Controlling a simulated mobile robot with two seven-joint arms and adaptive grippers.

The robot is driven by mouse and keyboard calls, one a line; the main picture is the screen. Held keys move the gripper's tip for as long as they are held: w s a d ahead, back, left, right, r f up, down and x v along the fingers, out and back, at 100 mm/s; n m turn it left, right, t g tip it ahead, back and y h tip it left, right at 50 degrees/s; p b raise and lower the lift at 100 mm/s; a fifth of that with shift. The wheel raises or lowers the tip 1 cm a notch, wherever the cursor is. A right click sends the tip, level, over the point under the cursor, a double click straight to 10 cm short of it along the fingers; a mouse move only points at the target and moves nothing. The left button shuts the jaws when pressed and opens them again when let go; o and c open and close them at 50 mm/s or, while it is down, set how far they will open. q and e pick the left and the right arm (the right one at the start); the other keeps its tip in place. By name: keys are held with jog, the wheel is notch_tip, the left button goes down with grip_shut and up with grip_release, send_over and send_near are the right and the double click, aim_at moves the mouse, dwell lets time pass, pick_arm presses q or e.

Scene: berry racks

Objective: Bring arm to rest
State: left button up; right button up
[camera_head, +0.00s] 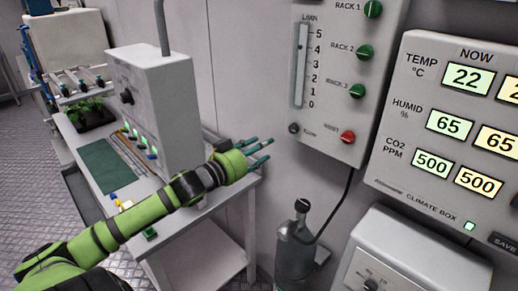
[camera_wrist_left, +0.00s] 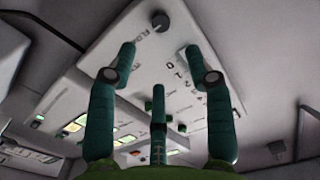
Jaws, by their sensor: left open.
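My left arm is green and black and reaches in from the lower left in the head view. Its gripper (camera_head: 262,150) has dark teal fingers and is open, with nothing seen between them. It points right, above the right end of the white table and in front of the grey wall. In the left wrist view the open fingers (camera_wrist_left: 160,75) stand apart, with a white panel with a knob (camera_wrist_left: 160,22) beyond them. My right gripper is in neither view.
A white table (camera_head: 215,205) stands below the arm, with a grey box (camera_head: 160,100), a green mat (camera_head: 108,166) and a dark plant tray (camera_head: 92,118). The rack panel (camera_head: 330,25), climate box (camera_head: 440,110) and gas bottle (camera_head: 295,250) are to the right.

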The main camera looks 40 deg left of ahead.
pick_arm(q)
jog(key=s+a+f+n+g+y, duration=0.2)
jog(key=a+f, duration=0.2)
jog(key=f, duration=0.7)
jog(key=s+a+f+n+g+y, duration=0.15)
jog(key=a+f, duration=0.25)
jog(key=f, duration=0.8)
jog(key=s+d+f+g, duration=0.15)
jog(key=s+f, duration=0.25)
jog(key=f, duration=0.4)
jog(key=s+d+f+g, duration=0.1)
jog(key=s+f+g, duration=0.3)
jog(key=f, duration=0.5)
jog(key=s+d+f+g, duration=0.2)
jog(key=s+d+f, duration=0.3)
jog(key=s+f, duration=0.3)
jog(key=s+d+f+g, duration=0.2)
jog(key=s+d+f, duration=0.3)
jog(key=s+f, duration=0.35)
jog(key=s+d+f+m+g+h, duration=0.1)
jog(key=s+d+f+g, duration=0.1)
jog(key=s+d+f, duration=0.2)
jog(key=s+d+f+m+g+h, duration=0.1)
jog(key=s+d+f, duration=0.3)
jog(key=s+d, duration=0.6)
jog(key=s+m+g, duration=0.1)
jog(key=s, duration=0.2)
jog(key=shift+d, duration=0.2)
